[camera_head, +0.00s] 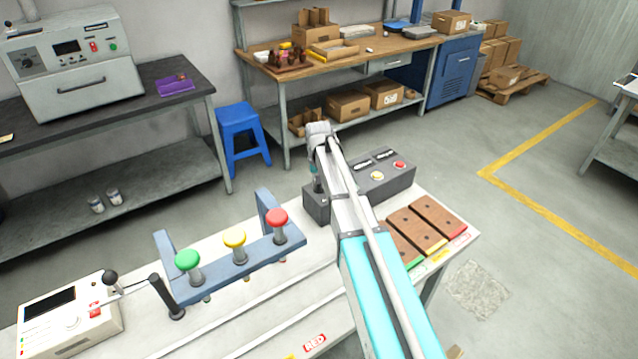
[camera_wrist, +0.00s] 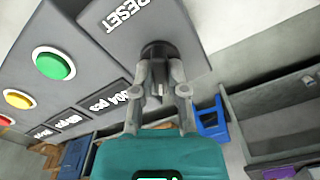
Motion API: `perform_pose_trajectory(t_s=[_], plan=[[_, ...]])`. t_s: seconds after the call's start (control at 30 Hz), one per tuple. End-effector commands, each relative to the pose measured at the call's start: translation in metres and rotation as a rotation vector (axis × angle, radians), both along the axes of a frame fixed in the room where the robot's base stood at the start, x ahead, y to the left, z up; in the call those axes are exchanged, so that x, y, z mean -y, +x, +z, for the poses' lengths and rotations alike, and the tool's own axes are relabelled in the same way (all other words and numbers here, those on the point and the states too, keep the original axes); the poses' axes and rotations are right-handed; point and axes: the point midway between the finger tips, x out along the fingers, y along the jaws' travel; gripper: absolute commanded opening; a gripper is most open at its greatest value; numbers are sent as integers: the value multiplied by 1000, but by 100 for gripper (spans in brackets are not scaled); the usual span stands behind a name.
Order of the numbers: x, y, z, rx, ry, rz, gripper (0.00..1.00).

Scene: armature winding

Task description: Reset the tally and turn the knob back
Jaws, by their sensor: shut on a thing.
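The dark grey tally box (camera_head: 398,181) stands on the white bench in the head view, partly hidden behind my arm. In the wrist view the tally box (camera_wrist: 192,32) shows a RESET label (camera_wrist: 128,14) beside a black knob (camera_wrist: 156,50). My gripper (camera_wrist: 158,84) is shut on this knob, one finger on each side. In the head view my gripper (camera_head: 317,186) is small at the box's left end. The box has green (camera_wrist: 54,64), yellow (camera_wrist: 18,99) and red buttons, the red one (camera_head: 399,165) clear in the head view. The nearest display (camera_wrist: 103,101) seems to read 004 pcs.
A blue rack (camera_head: 236,262) with green, yellow and red-topped spools stands left of my arm. A white machine (camera_head: 72,322) with a lever is at the front left. Brown blocks (camera_head: 437,216) lie right of my arm. A blue stool (camera_head: 242,135) stands behind the bench.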

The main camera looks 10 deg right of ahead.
Motion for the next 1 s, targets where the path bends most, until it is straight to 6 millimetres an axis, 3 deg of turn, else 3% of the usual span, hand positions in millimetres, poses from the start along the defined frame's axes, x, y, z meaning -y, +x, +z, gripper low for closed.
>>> perform_pose_trajectory(t_s=[0.7,1.0], plan=[[0,0,0,0,-1,-677,0],[0,0,0,0,0,-889,0]])
